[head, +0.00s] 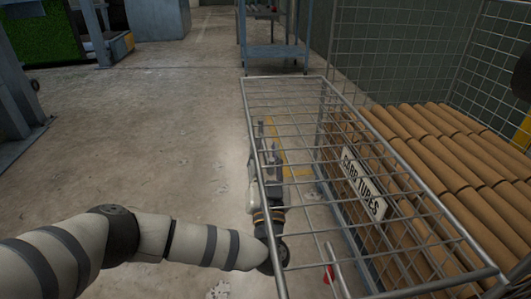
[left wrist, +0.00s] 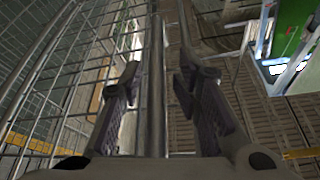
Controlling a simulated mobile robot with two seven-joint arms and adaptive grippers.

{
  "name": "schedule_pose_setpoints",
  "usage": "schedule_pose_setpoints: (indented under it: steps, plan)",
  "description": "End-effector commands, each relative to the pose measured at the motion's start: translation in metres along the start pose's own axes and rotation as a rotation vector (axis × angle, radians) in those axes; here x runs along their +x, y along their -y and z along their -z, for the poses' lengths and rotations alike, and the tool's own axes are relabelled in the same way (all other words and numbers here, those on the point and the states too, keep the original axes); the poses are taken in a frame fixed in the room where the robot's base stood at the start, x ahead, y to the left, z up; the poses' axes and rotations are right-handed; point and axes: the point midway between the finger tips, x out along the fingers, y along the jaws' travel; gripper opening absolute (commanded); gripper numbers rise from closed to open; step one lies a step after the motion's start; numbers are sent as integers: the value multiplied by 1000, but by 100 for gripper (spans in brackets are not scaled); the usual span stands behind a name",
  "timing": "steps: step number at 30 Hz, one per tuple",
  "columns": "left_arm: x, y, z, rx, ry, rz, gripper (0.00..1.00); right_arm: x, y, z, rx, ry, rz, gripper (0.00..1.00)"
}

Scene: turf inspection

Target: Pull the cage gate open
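The cage gate (head: 282,78) is a grey wire-mesh panel in a tubular frame, in the middle right of the head view. My left gripper (head: 268,135) shows partly through the mesh near the panel's left rail, with my forearm passing behind that rail. In the left wrist view my left gripper (left wrist: 157,90) has its two dark ribbed fingers apart. An upright metal bar (left wrist: 156,60) runs between them, and gaps show on both sides of it. Mesh lies to its left. My right gripper is not in view.
Brown cardboard tubes (head: 440,150) lie stacked in the cage on the right, behind a "CARD TUBES" sign (head: 362,183). A blue-grey rack (head: 275,50) stands at the back. The concrete floor (head: 160,140) on the left is clear.

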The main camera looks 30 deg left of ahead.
Motion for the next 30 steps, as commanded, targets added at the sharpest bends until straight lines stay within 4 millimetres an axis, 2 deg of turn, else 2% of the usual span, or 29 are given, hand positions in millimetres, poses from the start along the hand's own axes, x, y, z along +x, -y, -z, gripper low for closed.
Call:
schedule_pose_setpoints:
  steps: [2, 5, 12, 18, 30]
  plan:
    - [-1, 0, 1, -1, -3, 1, 31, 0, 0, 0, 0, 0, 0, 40]
    - [-14, -1, 0, -1, -1, -2, 31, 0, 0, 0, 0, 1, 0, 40]
    - [-78, -1, 0, -2, 3, -3, 31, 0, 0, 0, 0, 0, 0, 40]
    - [-114, 0, 0, -2, 0, 0, 31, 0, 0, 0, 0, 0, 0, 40]
    - [-122, 0, 0, 0, 0, 2, 31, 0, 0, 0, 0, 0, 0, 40]
